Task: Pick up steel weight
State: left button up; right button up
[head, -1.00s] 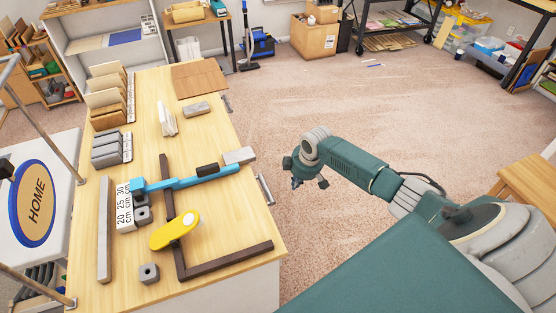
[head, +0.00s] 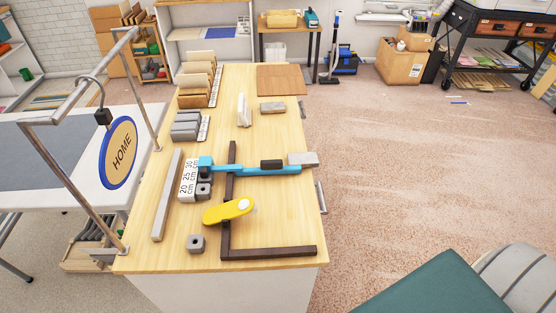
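Which thing is the steel weight is not certain from this view. Another grey block (head: 302,158) sits at the right end of a blue bar tool (head: 255,170), by the table's right edge. Neither of my grippers shows.
The wooden table (head: 285,215) also holds a dark L-shaped square (head: 270,252), a yellow tool (head: 228,210), a long grey bar (head: 167,195) and upright boards. A metal frame with a HOME sign (head: 118,152) stands at left.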

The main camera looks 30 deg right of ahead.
aim_at(310, 159)
jog(key=l+u, duration=0.4)
jog(key=l, duration=0.25)
jog(key=k+l+u, duration=0.1)
jog(key=l+u, duration=0.35)
jog(key=l, duration=0.15)
